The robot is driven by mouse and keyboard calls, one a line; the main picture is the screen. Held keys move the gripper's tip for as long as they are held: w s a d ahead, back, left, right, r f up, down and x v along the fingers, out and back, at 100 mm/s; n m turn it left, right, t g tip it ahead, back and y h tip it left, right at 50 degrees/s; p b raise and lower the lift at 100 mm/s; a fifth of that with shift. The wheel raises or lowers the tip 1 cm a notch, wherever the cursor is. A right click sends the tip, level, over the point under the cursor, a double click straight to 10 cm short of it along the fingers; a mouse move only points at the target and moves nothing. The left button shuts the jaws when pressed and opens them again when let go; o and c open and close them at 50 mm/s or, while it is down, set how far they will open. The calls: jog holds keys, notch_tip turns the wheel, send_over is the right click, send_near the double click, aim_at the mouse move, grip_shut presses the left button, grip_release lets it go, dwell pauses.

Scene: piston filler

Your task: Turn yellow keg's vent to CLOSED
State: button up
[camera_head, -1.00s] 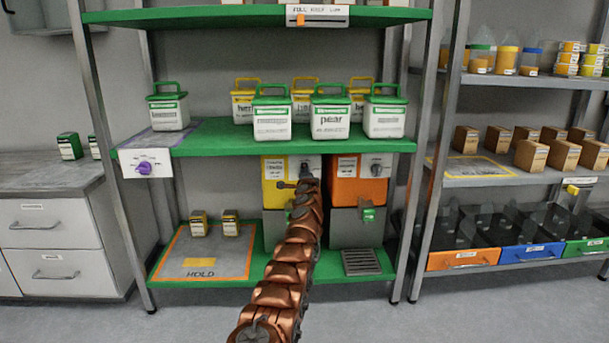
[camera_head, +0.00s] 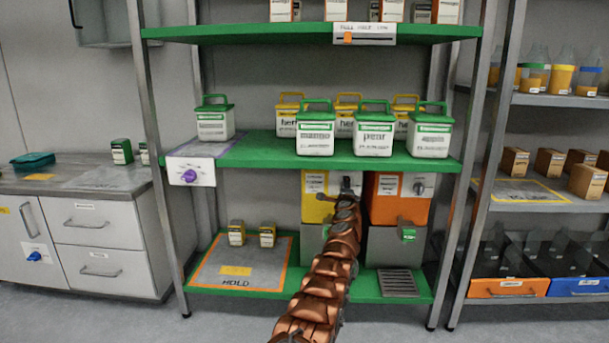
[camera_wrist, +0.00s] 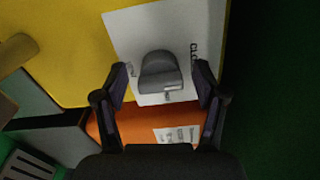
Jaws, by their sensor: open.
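The yellow keg (camera_head: 314,208) stands on the lower shelf, and its front fills the top of the wrist view (camera_wrist: 70,60). Its vent is a grey knob (camera_wrist: 160,72) on a white label (camera_wrist: 135,30). The letters "CLO" show at the label's right edge; other lettering at its left is partly hidden by a finger. A small pale mark is on the knob's lower edge. My gripper (camera_wrist: 162,80) is open, one finger on each side of the knob, with visible gaps. In the head view, my arm covers part of the keg front.
An orange keg (camera_head: 386,209) stands close on the right; it also shows below the knob in the wrist view (camera_wrist: 140,122). The green shelf board (camera_head: 250,152) with several tubs is just above. A HOLD mat (camera_head: 213,268) lies to the left and a drain grate (camera_head: 398,283) to the right.

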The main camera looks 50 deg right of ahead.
jog(key=m, duration=0.3)
jog(key=shift+r+m, duration=0.2)
jog(key=shift+m, duration=0.1)
jog(key=m+p, duration=0.1)
jog(key=m, duration=0.1)
jog(key=shift+s+f+m, duration=0.1)
jog(key=shift+s+m, duration=0.05)
jog(key=shift+m, duration=1.15)
jog(key=m, duration=0.5)
jog(key=shift+d, duration=0.1)
jog(key=shift+s+m, duration=0.1)
jog(key=shift+m, duration=1)
jog(key=shift+m+b, duration=0.3)
